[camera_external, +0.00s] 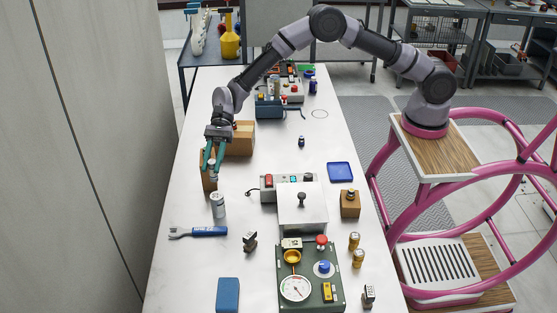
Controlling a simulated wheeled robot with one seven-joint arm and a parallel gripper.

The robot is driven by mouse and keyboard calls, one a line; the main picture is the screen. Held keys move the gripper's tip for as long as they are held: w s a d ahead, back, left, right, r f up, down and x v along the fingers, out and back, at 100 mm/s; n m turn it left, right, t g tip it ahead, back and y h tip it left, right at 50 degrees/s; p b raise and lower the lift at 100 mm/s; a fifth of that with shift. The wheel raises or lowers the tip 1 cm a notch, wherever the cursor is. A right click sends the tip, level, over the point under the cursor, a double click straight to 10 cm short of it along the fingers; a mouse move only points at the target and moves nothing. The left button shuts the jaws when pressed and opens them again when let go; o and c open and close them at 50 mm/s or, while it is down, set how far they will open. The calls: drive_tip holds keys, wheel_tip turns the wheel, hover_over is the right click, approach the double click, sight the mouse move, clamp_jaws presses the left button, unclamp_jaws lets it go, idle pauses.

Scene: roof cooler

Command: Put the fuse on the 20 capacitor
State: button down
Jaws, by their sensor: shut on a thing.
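My gripper (212,172), with teal fingers, points down over the left side of the white table. It is shut on a small pale grey thing (212,167) that looks like the fuse, though the fingers hide part of it. A silver cylinder (218,207), which looks like a capacitor, stands upright on the table just in front of the gripper. The held thing is above and slightly left of it in the picture, apart from it. Any number on the cylinder is too small to read.
Brown boxes (241,139) stand just behind the gripper. A blue-handled wrench (208,232) lies in front of the silver cylinder. A grey machine (302,213) and a green gauge panel (318,293) fill the middle right. Two gold cans (354,241) stand right of the panel.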

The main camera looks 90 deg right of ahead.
sight(214, 180)
drive_tip(key=shift+f, duration=3.1)
drive_tip(key=c, duration=0.6)
unclamp_jaws()
drive_tip(key=shift+f, duration=0.15)
